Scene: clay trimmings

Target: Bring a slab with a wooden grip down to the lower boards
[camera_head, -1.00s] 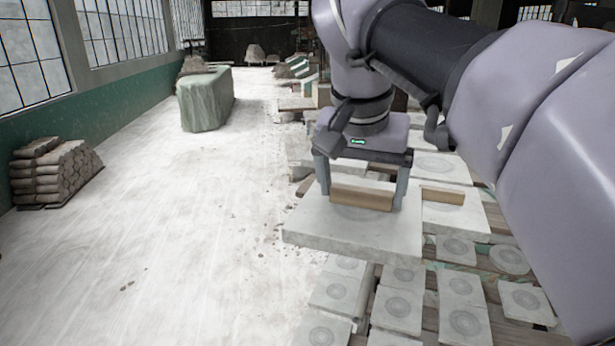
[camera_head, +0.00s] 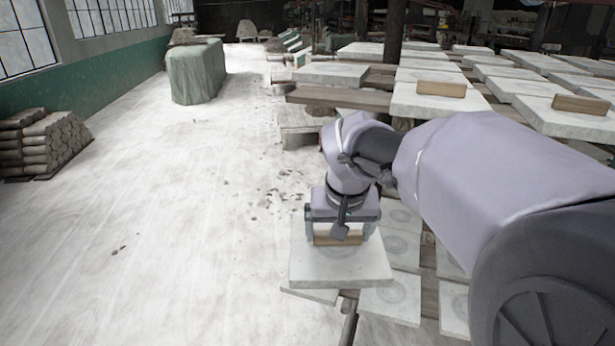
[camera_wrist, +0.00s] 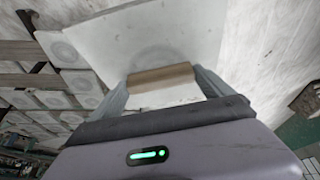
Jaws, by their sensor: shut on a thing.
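My gripper (camera_head: 338,240) is shut on the wooden grip (camera_head: 337,234) of a pale square slab (camera_head: 340,268), which hangs roughly level. In the wrist view the wooden grip (camera_wrist: 160,77) sits between both fingers, with the slab (camera_wrist: 125,42) beyond it. The lower boards (camera_head: 429,285) carry pale slabs with round marks (camera_head: 392,298). The held slab is over their left end and hides part of them; I cannot tell whether it touches anything below. Two more slabs with wooden grips (camera_head: 441,89) (camera_head: 580,104) lie on the upper boards (camera_head: 345,96).
Several plain slabs (camera_head: 344,74) cover the upper boards at the back right, beside a dark post (camera_head: 396,28). A covered block (camera_head: 196,72) and a stack of rolls (camera_head: 42,143) stand at left. The pale floor (camera_head: 150,230) between is mostly clear, with small crumbs.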

